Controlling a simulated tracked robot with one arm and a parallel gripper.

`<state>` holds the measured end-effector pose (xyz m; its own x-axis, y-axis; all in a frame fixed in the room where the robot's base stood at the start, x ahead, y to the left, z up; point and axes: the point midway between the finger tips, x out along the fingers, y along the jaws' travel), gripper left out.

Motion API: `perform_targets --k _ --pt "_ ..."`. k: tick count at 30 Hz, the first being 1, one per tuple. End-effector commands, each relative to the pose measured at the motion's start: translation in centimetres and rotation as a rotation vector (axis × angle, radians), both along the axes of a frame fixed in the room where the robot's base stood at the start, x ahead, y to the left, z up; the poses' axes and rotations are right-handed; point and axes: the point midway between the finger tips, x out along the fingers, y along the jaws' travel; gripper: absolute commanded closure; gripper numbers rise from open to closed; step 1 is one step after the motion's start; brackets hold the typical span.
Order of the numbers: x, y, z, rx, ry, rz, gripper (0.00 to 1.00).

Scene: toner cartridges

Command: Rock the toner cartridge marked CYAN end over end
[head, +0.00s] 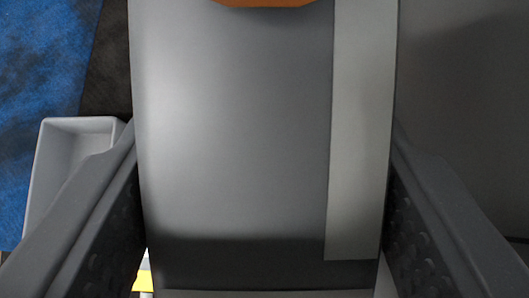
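A dark grey toner cartridge (235,140) fills the middle of the head view, with a lighter grey strip (359,130) down its right side. An orange part (265,3) shows at its top edge. No CYAN mark or other lettering is visible on the side facing me. My gripper (264,135) has one finger against each side of the cartridge and appears shut on it. The cartridge's far end is cut off by the top of the picture.
A light grey open tray (50,175) stands at left, partly behind my left finger. Beyond it is a mottled blue surface (35,60) with a dark strip. A small yellow and white piece (143,281) shows at lower left. The right side is plain dark grey.

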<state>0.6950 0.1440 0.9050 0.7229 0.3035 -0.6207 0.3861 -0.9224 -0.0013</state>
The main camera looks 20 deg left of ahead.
Motion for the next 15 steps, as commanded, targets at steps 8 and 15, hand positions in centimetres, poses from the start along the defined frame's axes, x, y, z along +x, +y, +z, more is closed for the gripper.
perform_targets --k 8,15 --pt "0.11 -0.03 0.31 -0.001 -0.004 -0.001 0.97" --pt "0.23 -0.03 0.73 -0.048 0.103 0.000 0.97"
